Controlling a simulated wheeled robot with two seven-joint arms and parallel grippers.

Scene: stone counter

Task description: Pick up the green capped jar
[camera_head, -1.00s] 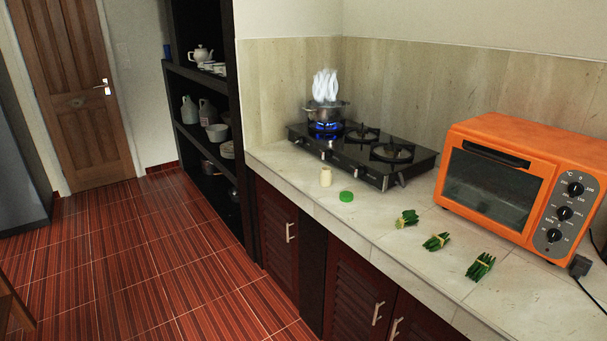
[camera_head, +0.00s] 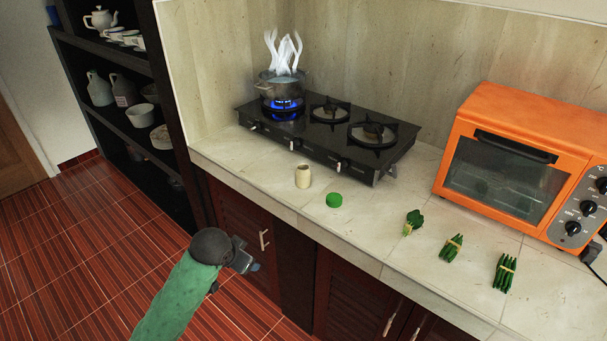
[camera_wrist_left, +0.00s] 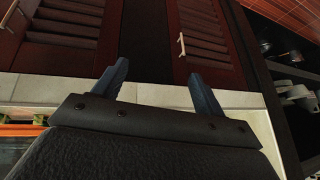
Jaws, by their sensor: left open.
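My left gripper (camera_head: 250,262) is in front of the cabinet doors, below the counter edge, lower left of the jar. In the left wrist view its two fingers (camera_wrist_left: 157,75) are spread with nothing between them. The jar and cap cannot be made out there. My right gripper is in neither view.
The black stove (camera_head: 330,130) holds a steaming pot (camera_head: 280,88) over a blue flame. Several green vegetable bundles (camera_head: 451,247) lie to the right, before an orange oven (camera_head: 520,160). The counter's front edge and cabinet doors (camera_head: 243,228) are close to my left gripper.

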